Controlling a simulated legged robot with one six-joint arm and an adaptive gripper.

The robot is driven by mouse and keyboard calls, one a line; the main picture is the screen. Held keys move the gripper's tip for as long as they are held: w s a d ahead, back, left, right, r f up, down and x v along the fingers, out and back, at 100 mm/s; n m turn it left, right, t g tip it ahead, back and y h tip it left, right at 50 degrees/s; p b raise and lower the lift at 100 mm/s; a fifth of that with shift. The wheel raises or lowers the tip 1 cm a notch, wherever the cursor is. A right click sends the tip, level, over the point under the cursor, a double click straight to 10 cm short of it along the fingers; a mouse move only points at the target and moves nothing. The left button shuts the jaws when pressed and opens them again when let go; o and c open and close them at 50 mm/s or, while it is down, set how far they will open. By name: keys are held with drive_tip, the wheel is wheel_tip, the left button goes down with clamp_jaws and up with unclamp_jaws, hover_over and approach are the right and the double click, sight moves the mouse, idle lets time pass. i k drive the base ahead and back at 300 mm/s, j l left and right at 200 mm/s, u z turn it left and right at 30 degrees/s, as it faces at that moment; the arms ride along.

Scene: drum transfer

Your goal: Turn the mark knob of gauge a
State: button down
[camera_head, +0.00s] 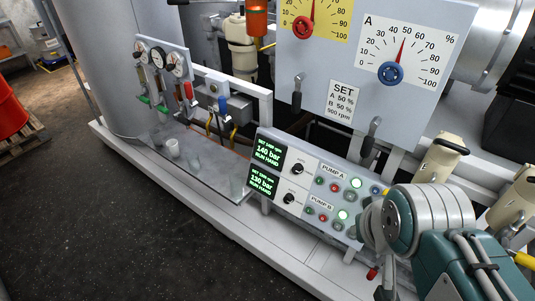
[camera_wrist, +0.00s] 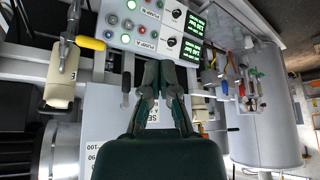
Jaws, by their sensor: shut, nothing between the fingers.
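Gauge A (camera_head: 407,55) is a white square dial on the grey upright panel in the head view. Its blue round mark knob (camera_head: 391,74) sits at the lower middle of the dial. The red needle (camera_head: 400,52) points near 50. In the wrist view, the picture is upside down and a strip of the gauge A scale (camera_wrist: 96,150) shows at the bottom; its knob is not seen there. My gripper (camera_wrist: 159,66) is shut and empty, with the panel behind it. In the head view my arm covers the lower right, and the fingertips cannot be made out.
A yellow gauge (camera_head: 316,18) with a red knob stands left of gauge A. A SET label (camera_head: 343,101) is below them. Levers (camera_head: 372,130) hang under the panel. The pump console (camera_head: 310,185) with lit buttons stands lower, near my arm. Cream cylinders (camera_head: 438,165) stand at right.

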sight(136, 55)
drive_tip(key=i+j+z, duration=0.1)
drive_tip(key=i+j, duration=0.15)
drive_tip(key=j, duration=0.6)
drive_tip(key=i+j+z, duration=0.1)
drive_tip(key=j, duration=0.75)
drive_tip(key=i+j+z, duration=0.1)
drive_tip(key=i+j, duration=0.15)
drive_tip(key=j, duration=0.6)
drive_tip(key=i+j+z, duration=0.1)
drive_tip(key=j, duration=0.8)
drive_tip(key=i+j+z, duration=0.1)
drive_tip(key=j, duration=0.8)
drive_tip(key=i+j+z, duration=0.1)
drive_tip(key=j, duration=0.8)
drive_tip(key=i, duration=0.05)
